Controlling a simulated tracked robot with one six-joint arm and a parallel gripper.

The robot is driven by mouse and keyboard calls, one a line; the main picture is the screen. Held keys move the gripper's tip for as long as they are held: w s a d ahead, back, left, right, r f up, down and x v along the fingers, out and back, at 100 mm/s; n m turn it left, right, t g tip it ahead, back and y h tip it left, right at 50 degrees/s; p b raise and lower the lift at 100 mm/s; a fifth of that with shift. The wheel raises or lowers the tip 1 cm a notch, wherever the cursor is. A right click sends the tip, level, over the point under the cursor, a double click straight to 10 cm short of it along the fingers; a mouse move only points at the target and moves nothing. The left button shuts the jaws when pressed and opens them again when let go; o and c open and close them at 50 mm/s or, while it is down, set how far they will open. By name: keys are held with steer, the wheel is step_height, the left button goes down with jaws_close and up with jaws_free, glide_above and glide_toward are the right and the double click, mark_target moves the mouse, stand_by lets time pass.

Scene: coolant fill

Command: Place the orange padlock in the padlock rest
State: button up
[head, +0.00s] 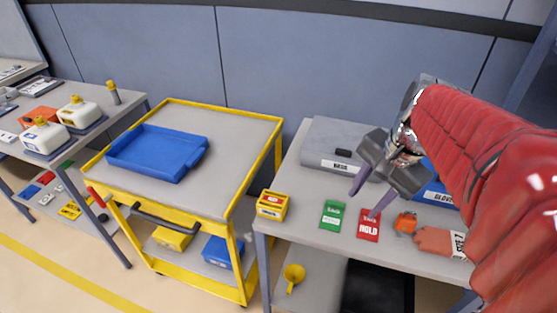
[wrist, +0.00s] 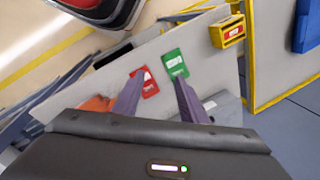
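A small orange block-like thing (head: 405,223), which looks like the orange padlock, lies on the right-hand grey bench, right of the red HOLD card. My gripper (head: 366,203) is open and empty above the bench, its two purple fingers pointing down over the area near the green and red cards. The padlock is to the right of the fingers in the head view. In the wrist view my gripper (wrist: 157,97) has its fingers apart with nothing between them, and an orange patch (wrist: 97,103) shows beside the left finger. I cannot pick out the padlock rest with certainty.
A green card (head: 332,215), a red HOLD card (head: 368,225), a yellow-red box (head: 272,205), a reddish labelled tag (head: 440,242) and a grey case (head: 330,146) are on the bench. A yellow cart (head: 225,130) with a blue tray (head: 158,152) stands left.

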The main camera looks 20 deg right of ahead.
steer(key=s+a+n+t+h, duration=0.1)
steer(key=s+a+n+t, duration=0.2)
steer(key=a+n, duration=1)
steer(key=shift+a+r+n, duration=0.3)
steer(key=shift+a, duration=0.4)
steer(key=shift+o, duration=0.6)
steer(key=shift+s, duration=0.1)
